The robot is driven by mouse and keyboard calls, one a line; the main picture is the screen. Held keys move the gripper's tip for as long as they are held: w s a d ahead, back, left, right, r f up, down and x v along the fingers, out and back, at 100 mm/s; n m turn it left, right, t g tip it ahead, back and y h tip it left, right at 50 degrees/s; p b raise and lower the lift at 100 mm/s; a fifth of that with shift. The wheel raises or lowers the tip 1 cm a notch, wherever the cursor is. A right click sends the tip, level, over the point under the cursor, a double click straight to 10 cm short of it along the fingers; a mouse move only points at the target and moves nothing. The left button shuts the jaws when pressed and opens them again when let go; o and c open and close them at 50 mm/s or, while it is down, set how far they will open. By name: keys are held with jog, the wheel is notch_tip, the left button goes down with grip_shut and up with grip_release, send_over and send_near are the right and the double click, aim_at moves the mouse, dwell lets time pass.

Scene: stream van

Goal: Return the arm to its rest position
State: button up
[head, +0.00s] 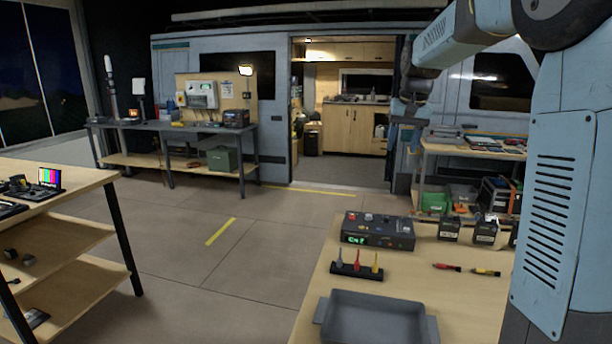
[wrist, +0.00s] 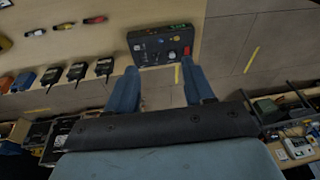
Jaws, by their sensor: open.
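My arm (head: 455,38) reaches in from the upper right of the head view, raised above the table. The gripper is clear of the table. A dark control box (head: 377,231) sits on the table below it; it also shows beyond the fingertips in the wrist view (wrist: 160,45).
The wooden table (head: 450,319) holds a grey tray (head: 375,319), a rack with coloured tools (head: 357,265), two small markers or tools and several black battery-like blocks (head: 450,230). A shelf cart (head: 470,152) stands behind. Open floor (head: 170,250) lies to the left.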

jog(key=s+a+r+n+t, duration=0.1)
jog(key=s+t, duration=0.1)
jog(key=s, duration=1.7)
jog(key=s+f, duration=0.3)
jog(key=s, duration=0.5)
jog(key=s+f+n+t, duration=0.1)
jog(key=s+f, duration=0.3)
jog(key=s, duration=0.3)
jog(key=shift+s+a+f, duration=0.2)
jog(key=shift+s+a, duration=0.15)
jog(key=shift+c, duration=0.5)
